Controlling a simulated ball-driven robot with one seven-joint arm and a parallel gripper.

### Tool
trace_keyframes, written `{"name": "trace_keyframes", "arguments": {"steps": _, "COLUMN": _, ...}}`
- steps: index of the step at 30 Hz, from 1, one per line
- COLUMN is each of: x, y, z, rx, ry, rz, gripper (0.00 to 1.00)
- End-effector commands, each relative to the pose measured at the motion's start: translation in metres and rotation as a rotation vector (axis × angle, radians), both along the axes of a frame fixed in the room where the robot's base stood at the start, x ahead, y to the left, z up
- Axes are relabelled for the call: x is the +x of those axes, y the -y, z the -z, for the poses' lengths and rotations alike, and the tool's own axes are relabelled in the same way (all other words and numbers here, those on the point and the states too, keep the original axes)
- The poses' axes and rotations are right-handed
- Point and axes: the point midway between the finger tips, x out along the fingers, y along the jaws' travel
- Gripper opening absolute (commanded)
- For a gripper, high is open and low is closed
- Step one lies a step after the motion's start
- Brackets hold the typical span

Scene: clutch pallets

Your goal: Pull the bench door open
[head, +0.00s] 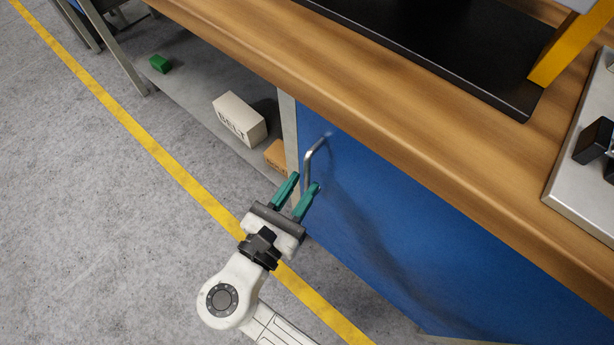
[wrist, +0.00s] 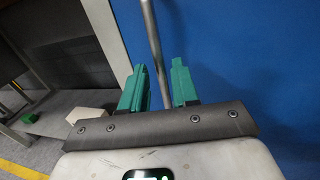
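The blue bench door (head: 390,225) is shut under the wooden worktop. Its metal bar handle (head: 313,153) stands upright near the door's left edge. In the wrist view the handle (wrist: 154,42) runs down between my two green fingertips, with a gap on each side. The blue door (wrist: 250,60) fills the right of that view. My gripper (head: 298,190) is open and empty in front of the door, at the lower part of the handle; it also shows in the wrist view (wrist: 160,85). I cannot tell how far the handle reaches in between the fingers.
Left of the door, an open shelf (head: 190,95) holds a white BELT box (head: 240,119), an orange-brown box (head: 276,155) and a green block (head: 160,63). A grey post (head: 289,125) borders the door. The grey floor (head: 90,200) with its yellow line is clear.

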Motion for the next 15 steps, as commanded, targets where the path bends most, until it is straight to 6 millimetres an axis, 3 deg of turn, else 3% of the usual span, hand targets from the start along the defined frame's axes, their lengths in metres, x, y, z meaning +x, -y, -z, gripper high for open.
{"name": "trace_keyframes", "arguments": {"steps": 6, "x": 0.022, "y": 0.011, "z": 0.001, "rx": 0.0, "ry": -0.001, "rz": 0.001, "gripper": 0.3}}
{"name": "trace_keyframes", "arguments": {"steps": 15, "x": 0.026, "y": 0.014, "z": 0.0, "rx": 0.0, "ry": -0.001, "rz": 0.001, "gripper": 0.3}}
